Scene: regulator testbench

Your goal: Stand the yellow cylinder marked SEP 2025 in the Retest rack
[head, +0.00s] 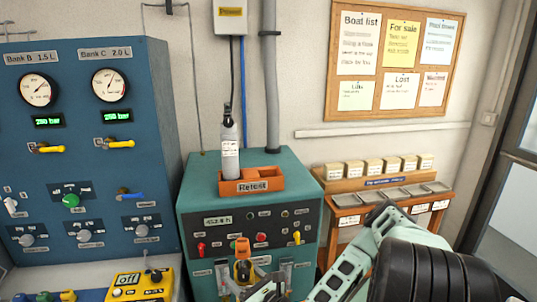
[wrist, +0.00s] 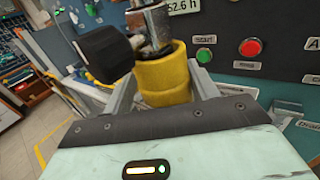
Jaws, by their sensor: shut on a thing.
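My gripper (wrist: 163,95) is shut on a yellow cylinder (wrist: 166,72), with one finger on each side of its rounded top. A metal valve and a black knob (wrist: 104,53) sit on the cylinder's top. In the head view the yellow cylinder (head: 243,270) shows low in front of the teal cabinet's panel, partly hidden by my gripper. Its date mark cannot be read. The orange Retest rack (head: 253,187) stands on top of the teal cabinet, above and behind the held cylinder. A grey cylinder (head: 230,155) stands upright in the rack's left part; the right part looks empty.
The teal cabinet (head: 195,205) has knobs and buttons on its front, close behind the held cylinder. A blue gauge panel (head: 85,130) stands left. A yellow device marked off (head: 140,286) lies at lower left. A wooden stand (head: 390,200) with trays is at right.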

